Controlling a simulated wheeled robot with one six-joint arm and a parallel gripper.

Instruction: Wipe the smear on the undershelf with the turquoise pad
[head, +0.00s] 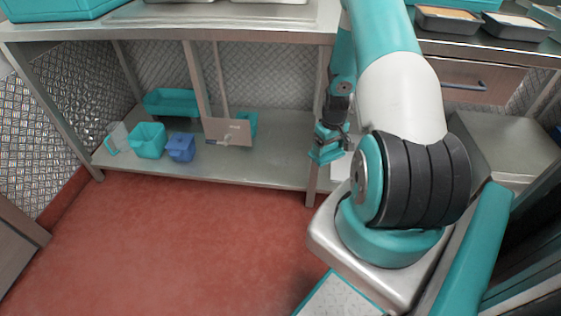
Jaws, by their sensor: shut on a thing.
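My gripper (330,143) is at the right end of the undershelf, by the table's front leg. It is shut on the turquoise pad (326,156), which shows as a small turquoise block at its lower end. The undershelf (275,165) is a grey metal sheet low under the worktable. From this view I cannot tell whether the pad touches the undershelf. I cannot make out the smear clearly; my arm hides the area at the right.
On the undershelf stand a clear jug (116,137), a turquoise tub (148,140), a blue tub (180,147), a turquoise tray (171,102) and a brownish board-like thing (228,131) by an upright pole. The shelf between that board and my gripper looks bare. The table leg (314,168) stands close to my gripper.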

